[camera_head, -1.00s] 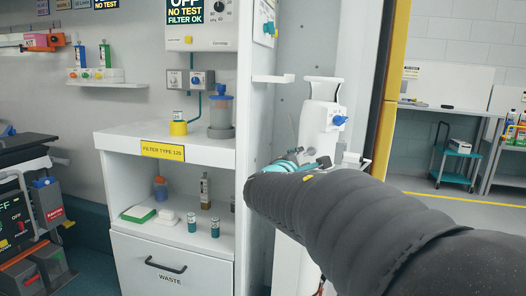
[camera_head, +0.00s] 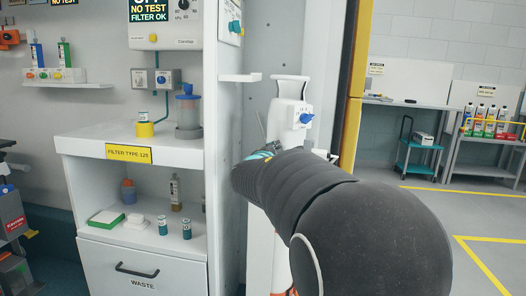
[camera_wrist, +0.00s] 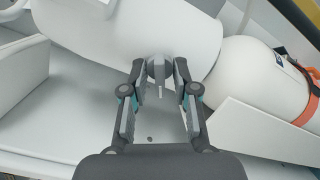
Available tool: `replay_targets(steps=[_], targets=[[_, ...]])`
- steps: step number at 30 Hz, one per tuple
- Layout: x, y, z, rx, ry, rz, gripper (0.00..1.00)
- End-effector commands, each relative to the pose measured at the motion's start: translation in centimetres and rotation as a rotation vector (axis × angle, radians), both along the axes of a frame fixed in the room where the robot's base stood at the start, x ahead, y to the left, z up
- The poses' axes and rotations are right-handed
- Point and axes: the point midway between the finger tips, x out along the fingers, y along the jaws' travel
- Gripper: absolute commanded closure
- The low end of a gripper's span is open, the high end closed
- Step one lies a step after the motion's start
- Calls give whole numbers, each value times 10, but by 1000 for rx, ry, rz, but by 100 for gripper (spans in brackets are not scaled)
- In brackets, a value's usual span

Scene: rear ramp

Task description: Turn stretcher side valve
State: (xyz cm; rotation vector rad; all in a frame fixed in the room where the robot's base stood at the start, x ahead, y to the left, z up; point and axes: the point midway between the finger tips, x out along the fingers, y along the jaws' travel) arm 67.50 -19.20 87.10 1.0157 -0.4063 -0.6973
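A white wall-side unit (camera_head: 290,125) with a blue knob (camera_head: 306,118) stands upright behind my arm in the head view. In the wrist view, a white rounded body (camera_wrist: 125,30) has a small grey finned valve handle (camera_wrist: 158,72) on its near side. My gripper (camera_wrist: 158,70) has its fingers apart, one tip on each side of this handle. I cannot tell whether the tips touch it. In the head view my arm hides most of the gripper and whatever is in front of it. No stretcher can be made out clearly.
A white cylinder with an orange strap (camera_wrist: 300,85) lies at the right of the wrist view, beside a white panel. A white cabinet (camera_head: 140,190) stands left of my arm, with a small shelf (camera_head: 240,78) above. A yellow-edged door post (camera_head: 357,75) is close on the right.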

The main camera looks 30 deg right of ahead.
Motion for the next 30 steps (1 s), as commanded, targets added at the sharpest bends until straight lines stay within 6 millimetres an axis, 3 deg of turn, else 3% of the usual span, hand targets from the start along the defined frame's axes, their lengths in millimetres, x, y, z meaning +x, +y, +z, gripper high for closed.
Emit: replay_targets(steps=[30], targets=[[1, 3, 8, 178, -187, 7, 100]])
